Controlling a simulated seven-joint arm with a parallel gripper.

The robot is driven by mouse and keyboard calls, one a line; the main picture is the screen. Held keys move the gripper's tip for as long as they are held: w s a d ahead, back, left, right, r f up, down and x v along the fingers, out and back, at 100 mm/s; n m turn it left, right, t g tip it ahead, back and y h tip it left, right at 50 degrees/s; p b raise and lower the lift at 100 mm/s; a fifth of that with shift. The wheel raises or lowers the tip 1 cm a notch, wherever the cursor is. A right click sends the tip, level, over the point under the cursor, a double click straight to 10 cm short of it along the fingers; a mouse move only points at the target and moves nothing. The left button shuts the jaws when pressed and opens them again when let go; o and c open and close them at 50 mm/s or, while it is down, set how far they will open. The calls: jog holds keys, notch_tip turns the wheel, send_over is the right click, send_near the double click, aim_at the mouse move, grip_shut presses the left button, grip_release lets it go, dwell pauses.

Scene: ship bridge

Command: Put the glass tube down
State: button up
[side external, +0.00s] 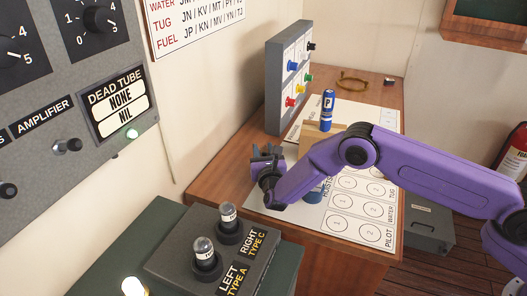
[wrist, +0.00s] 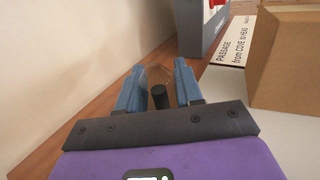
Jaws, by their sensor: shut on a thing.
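My gripper (side external: 266,163) is above the left edge of the wooden desk, beside the white chart sheet. In the wrist view its blue fingers (wrist: 158,92) are shut on a clear glass tube (wrist: 155,76), which has a dark part (wrist: 160,97) between the fingers. The tube is mostly see-through and its far end is hard to make out. In the side view I cannot make out the held tube. Two other glass tubes stand upright in the sockets of a dark box, one by the RIGHT TYPE C label (side external: 228,211) and one by LEFT TYPE A (side external: 204,245).
The wooden desk (side external: 213,184) bears a white sheet with printed circles (side external: 345,226), a tan block (side external: 313,132), a blue marked cylinder (side external: 327,108) and a grey panel with coloured knobs (side external: 289,75). Bare wood shows along the wall. A brass loop (side external: 352,80) lies farther back.

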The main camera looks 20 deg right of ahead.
jog(key=shift+f, duration=0.15)
jog(key=o, duration=1)
jog(key=shift+o, duration=0.2)
jog(key=shift+r, duration=0.2)
jog(key=v, duration=0.5)
jog(key=shift+s, duration=0.25)
notch_tip(320, 180, up, 7)
jog(key=shift+w, duration=0.2)
jog(key=shift+d, duration=0.1)
